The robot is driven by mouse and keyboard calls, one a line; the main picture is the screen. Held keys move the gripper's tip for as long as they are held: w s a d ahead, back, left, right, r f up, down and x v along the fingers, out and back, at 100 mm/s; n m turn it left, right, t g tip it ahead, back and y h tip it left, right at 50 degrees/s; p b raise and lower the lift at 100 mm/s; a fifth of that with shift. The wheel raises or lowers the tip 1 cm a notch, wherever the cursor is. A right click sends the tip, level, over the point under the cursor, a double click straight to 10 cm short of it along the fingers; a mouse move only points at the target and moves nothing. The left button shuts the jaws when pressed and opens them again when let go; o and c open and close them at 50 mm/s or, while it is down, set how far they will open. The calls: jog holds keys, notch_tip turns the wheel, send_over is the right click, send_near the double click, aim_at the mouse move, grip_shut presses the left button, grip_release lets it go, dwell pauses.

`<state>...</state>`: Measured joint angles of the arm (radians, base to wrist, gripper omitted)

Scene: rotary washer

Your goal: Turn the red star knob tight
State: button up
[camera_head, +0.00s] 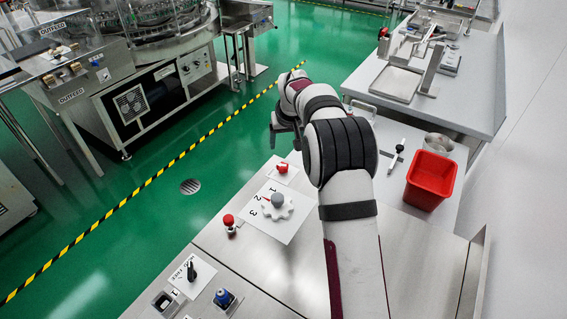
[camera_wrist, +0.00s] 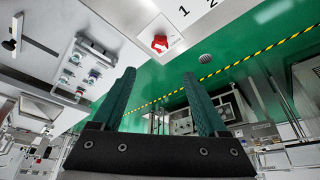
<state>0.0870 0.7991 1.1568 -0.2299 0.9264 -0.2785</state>
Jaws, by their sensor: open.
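The red star knob (camera_head: 283,168) sits on a small white plate near the far left edge of the steel bench (camera_head: 215,238). In the wrist view the red star knob (camera_wrist: 160,43) shows whole, just beyond the fingertips and roughly centred between them. My gripper (camera_wrist: 159,76) has two dark green fingers spread apart with nothing between them. In the head view my gripper (camera_head: 276,126) is partly hidden by my own arm and appears above and beyond the knob, apart from it.
A white toothed dial (camera_head: 273,207) on a numbered plate is close to the knob. A red push button (camera_head: 229,221), a black switch (camera_head: 191,271) and a blue button (camera_head: 223,297) stand nearer. A red bin (camera_head: 431,180) stands right of my arm.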

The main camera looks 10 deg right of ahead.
aim_at(282, 165)
jog(key=x, duration=1.5)
jog(key=shift+w+f, duration=0.2)
jog(key=shift+c, duration=0.2)
grip_shut()
